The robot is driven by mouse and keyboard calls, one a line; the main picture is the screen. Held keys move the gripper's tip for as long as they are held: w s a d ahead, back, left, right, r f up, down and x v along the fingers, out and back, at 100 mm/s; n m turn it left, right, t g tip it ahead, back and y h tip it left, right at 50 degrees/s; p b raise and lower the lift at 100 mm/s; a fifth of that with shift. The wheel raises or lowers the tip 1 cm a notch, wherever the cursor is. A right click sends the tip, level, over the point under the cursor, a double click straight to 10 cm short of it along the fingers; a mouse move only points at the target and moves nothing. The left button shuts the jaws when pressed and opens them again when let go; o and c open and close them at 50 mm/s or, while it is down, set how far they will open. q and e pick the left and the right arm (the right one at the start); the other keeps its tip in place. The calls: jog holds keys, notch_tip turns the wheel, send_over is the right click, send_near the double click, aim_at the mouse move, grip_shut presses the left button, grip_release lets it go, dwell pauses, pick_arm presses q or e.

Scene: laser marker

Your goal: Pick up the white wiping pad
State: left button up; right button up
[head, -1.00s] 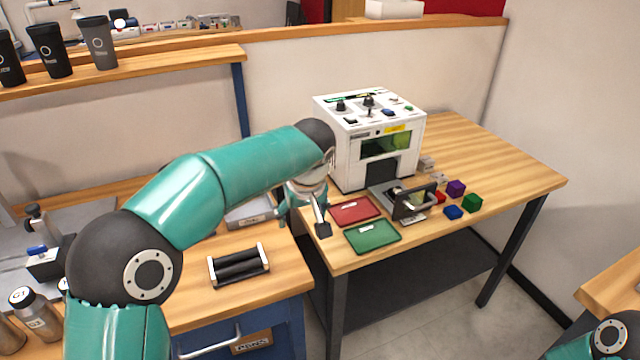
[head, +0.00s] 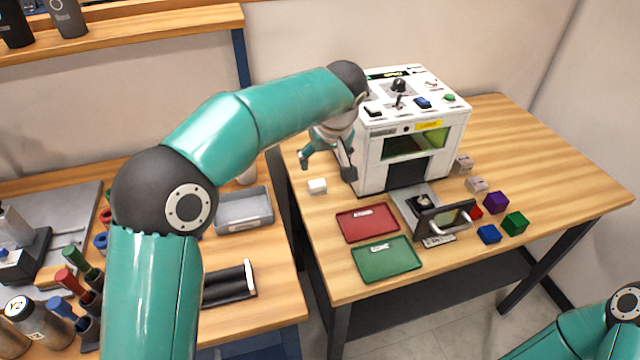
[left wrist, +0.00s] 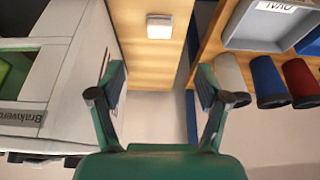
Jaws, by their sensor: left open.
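The white wiping pad (head: 317,186) is a small white block lying on the wooden table, left of the white laser machine and behind the red tray. My left gripper (head: 327,160) is above the table, close behind and above the pad, beside the machine's left side. It also shows in the left wrist view (left wrist: 160,95), with its two fingers spread wide and nothing between them. In that view the pad (left wrist: 160,27) lies ahead of the fingers, apart from them, near the top. Of my right arm only a part shows at the lower right; its gripper is out of view.
The laser machine (head: 407,145) stands close to the gripper's right. A red tray (head: 368,222) and a green tray (head: 387,260) lie in front of the pad. Several coloured cubes are at the right. A gap separates this table from the left bench with its grey bin (head: 243,211).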

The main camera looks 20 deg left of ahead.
aim_at(318, 183)
pick_arm(q)
jog(key=p+x, duration=0.1)
jog(key=x, duration=1.2)
jog(key=shift+w+f, duration=0.2)
jog(key=shift+c, duration=0.3)
jog(key=c, duration=1)
